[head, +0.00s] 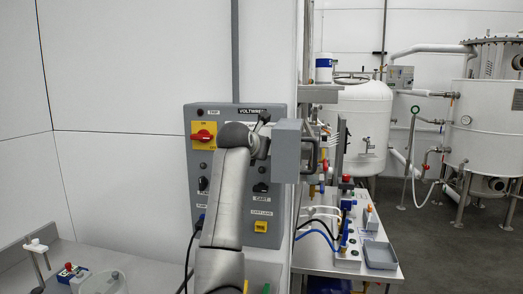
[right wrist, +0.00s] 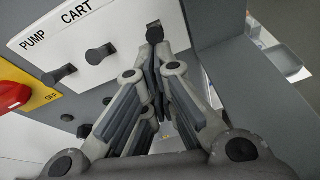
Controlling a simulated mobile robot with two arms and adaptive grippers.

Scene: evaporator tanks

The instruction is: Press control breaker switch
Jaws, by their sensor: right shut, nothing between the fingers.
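A grey control panel (head: 224,110) hangs on the white wall in the head view. It carries a red rotary switch (head: 203,135) on a yellow plate. The red switch also shows at the left edge of the right wrist view (right wrist: 12,95), by the word OFF. Black knobs under the labels PUMP (right wrist: 60,74) and CART (right wrist: 100,53) sit beside it. My right gripper (right wrist: 156,45) is shut and empty, its fingertips close to the panel, right of the CART knob. I cannot tell whether they touch anything. My right arm hides part of the panel. No switch is labelled control breaker legibly.
A grey box (head: 287,150) stands out at the panel's right side, close to my right gripper. A yellow button (head: 260,226) is lower on the panel. A bench (head: 335,262) with cables and a tray (head: 380,255) stands at right, with white tanks (head: 358,115) behind.

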